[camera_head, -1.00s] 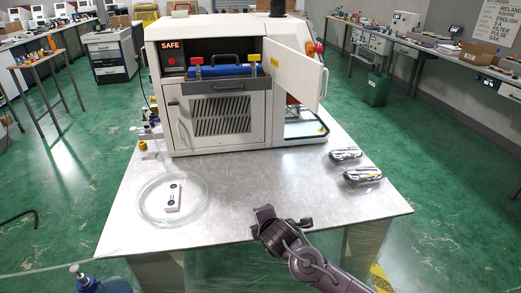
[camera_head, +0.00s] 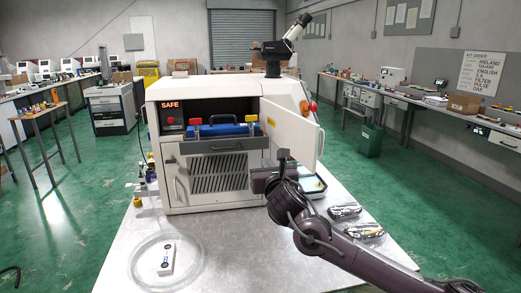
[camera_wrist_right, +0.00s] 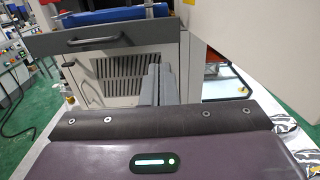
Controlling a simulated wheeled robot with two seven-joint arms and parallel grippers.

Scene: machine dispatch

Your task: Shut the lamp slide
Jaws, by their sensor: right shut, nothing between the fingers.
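The lamp slide has a grey front (camera_head: 225,147) with a dark bar handle, on the white machine below the SAFE display. It appears to stand out from the machine's face, and a blue block (camera_head: 222,130) with a black handle sits in the bay above it. In the right wrist view the slide front (camera_wrist_right: 120,45) is ahead, at upper left. My right gripper (camera_head: 284,155) is shut and empty, in front of the machine and right of the slide. Its fingers (camera_wrist_right: 155,85) show close together, apart from the slide handle. My left gripper is not in view.
A white door (camera_head: 292,133) stands open right of the slide, close to my right gripper. Two dark wrapped packs (camera_head: 345,211) lie on the metal table (camera_head: 225,250) at right.

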